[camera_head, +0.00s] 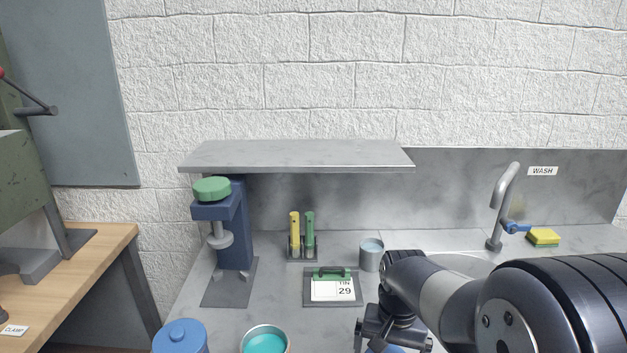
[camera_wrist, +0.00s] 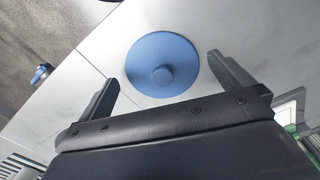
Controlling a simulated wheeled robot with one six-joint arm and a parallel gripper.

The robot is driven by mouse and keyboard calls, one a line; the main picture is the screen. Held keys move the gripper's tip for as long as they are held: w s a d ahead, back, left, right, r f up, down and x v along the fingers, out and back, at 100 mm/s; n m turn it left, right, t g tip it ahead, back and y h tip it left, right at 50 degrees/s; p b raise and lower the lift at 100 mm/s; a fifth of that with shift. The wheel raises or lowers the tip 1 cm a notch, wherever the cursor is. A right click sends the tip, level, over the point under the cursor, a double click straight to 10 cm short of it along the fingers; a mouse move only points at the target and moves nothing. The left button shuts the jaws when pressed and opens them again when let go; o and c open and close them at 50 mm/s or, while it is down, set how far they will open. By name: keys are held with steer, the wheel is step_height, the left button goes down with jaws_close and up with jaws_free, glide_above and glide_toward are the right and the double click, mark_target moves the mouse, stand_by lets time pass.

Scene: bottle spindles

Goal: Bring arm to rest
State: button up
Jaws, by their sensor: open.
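My arm reaches in from the right of the head view, and my gripper (camera_head: 393,345) points down low over the front of the worktop. In the wrist view, the two fingers of my gripper (camera_wrist: 163,70) are spread apart with nothing between their tips. A round blue lid (camera_wrist: 150,52) with a centre knob lies below and beyond the fingers. A sliver of blue (camera_head: 385,349) shows under my gripper in the head view, mostly hidden. I cannot tell the exact gap between fingers and lid.
A blue lidded canister (camera_head: 180,338) and an open tin of teal liquid (camera_head: 265,342) stand at the front left. A clipboard (camera_head: 333,289), grey cup (camera_head: 371,255), bottle rack (camera_head: 301,252) and blue press (camera_head: 234,230) stand behind. A shelf (camera_head: 300,157) overhangs; a tap (camera_head: 503,205) is right.

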step_height(320, 180, down, 2)
steer(key=shift+f, duration=0.1)
steer(key=shift+r, duration=2)
steer(key=shift+f, duration=0.15)
